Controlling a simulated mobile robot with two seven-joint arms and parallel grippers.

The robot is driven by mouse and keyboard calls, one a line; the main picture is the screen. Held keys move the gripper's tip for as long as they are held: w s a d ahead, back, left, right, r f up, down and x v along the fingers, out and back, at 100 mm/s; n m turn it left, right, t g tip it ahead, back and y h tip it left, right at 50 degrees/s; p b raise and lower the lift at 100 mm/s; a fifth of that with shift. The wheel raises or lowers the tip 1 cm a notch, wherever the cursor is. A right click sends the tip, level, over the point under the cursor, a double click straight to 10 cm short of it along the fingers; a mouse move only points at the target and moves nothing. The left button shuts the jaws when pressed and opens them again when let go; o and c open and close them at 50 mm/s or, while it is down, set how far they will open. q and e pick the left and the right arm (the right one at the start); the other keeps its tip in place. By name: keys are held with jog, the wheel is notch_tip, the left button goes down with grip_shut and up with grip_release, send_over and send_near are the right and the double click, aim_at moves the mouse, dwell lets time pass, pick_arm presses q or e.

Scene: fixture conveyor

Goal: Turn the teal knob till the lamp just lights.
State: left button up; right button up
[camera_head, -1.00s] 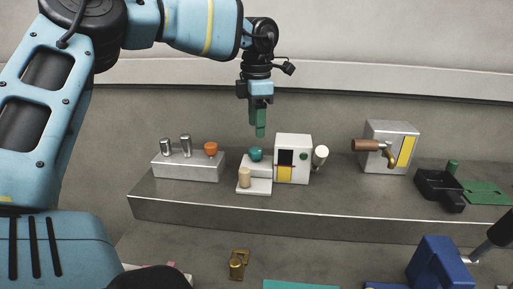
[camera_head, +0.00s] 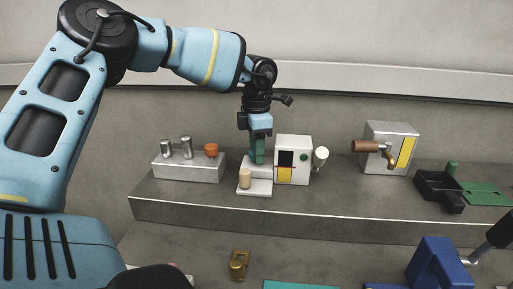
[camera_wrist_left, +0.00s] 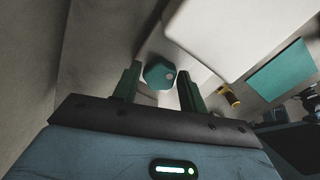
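The teal knob (camera_wrist_left: 158,74) shows in the left wrist view between the two dark green fingers of my left gripper (camera_wrist_left: 158,86), which are open with gaps on both sides. In the head view the fingers of the left gripper (camera_head: 257,153) come straight down over the knob's place and hide it. The knob's pale stepped base (camera_head: 256,188) stands on the grey shelf, with an upright cream cylinder (camera_head: 245,179) on its front step. I cannot tell for sure whether this cylinder is the lamp; no glow shows on it. My right gripper is not recognisable in view.
A white box (camera_head: 307,152) with a yellow panel stands close to the right of the gripper. A metal block (camera_head: 188,171) with two silver levers and an orange knob stands to the left. A tap unit (camera_head: 389,137) and a black tray (camera_head: 438,188) are farther right.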

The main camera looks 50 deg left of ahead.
pick_arm(q)
jog(key=c, duration=0.6)
jog(key=shift+f+n+b, duration=0.2)
jog(key=shift+n+b, duration=0.5)
jog(key=shift+b, duration=0.15)
jog(key=shift+c, duration=0.2)
jog(key=shift+r+n+b, duration=0.1)
jog(key=shift+n+b, duration=0.25)
jog(key=shift+n, duration=0.15)
jog(key=shift+r, duration=0.1)
jog(key=o, duration=1)
pick_arm(e)
jog(key=shift+w+f, duration=0.1)
jog(key=shift+f, duration=0.85)
pick_arm(q)
jog(key=shift+r, duration=0.2)
notch_tip(320, 180, up, 8)
jog(key=shift+f, duration=0.25)
